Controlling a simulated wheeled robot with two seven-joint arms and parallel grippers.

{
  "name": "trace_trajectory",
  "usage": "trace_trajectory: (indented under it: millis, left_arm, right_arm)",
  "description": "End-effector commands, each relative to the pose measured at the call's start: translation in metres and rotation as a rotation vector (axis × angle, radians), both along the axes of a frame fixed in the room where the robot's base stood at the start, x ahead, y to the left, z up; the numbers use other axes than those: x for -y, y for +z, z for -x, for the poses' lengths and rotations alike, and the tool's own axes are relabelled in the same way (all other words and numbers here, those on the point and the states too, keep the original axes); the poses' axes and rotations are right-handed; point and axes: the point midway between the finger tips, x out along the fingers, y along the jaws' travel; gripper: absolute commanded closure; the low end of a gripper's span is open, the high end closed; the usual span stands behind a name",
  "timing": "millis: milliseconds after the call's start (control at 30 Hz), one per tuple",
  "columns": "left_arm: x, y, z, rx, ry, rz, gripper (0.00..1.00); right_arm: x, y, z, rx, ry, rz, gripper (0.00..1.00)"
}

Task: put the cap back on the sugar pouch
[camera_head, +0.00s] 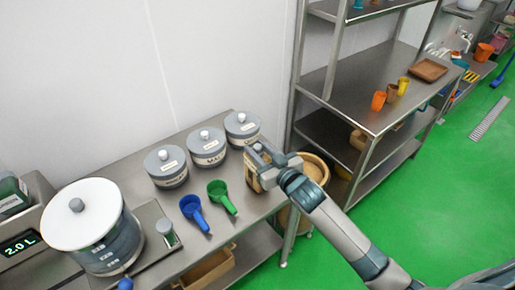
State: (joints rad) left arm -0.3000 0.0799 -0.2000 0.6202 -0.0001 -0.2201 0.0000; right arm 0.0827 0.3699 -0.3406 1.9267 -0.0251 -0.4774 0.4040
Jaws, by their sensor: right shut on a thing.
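My right gripper (260,160) is over the right end of the steel table, its arm coming in from the lower right. It is shut on a tan, pouch-like thing (251,175), which seems to be the sugar pouch. The gripper hides much of it, and I cannot read a label or tell whether it touches the table. I cannot make out the pouch's cap. My left gripper is not in view.
Grey lidded canisters (207,147) stand along the wall, left of my right gripper. A blue scoop (193,209) and a green scoop (221,195) lie in front. A large white-lidded vessel (90,225) is at left. A steel shelf (345,95) rises close behind my right gripper.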

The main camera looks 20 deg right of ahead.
Motion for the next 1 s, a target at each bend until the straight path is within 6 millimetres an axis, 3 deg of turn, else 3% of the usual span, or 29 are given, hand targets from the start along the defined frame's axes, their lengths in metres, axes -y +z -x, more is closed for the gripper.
trace_trajectory:
  millis: [433, 467, 533, 767, 833, 1000]
  left_arm:
    - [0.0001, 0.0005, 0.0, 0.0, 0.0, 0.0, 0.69]
    - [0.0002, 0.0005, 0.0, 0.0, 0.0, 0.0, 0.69]
    - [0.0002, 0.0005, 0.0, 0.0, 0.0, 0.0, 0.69]
    - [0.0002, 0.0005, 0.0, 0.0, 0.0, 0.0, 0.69]
    - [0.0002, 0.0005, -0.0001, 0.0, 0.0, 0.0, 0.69]
    - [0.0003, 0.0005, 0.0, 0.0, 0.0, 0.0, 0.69]
  right_arm:
    - [0.0001, 0.0001, 0.0, 0.001, 0.0, 0.0, 0.99]
    - [0.0, 0.0001, 0.0, 0.001, 0.0, 0.0, 0.69]
    - [0.0001, 0.0001, 0.0, 0.001, 0.0, 0.0, 0.52]
    - [0.0001, 0.0002, -0.0001, 0.001, 0.0, 0.0, 0.5]
    - [0.0001, 0.0001, 0.0, 0.001, 0.0, 0.0, 0.33]
    - [0.0001, 0.0002, -0.0001, 0.001, 0.0, 0.0, 0.31]
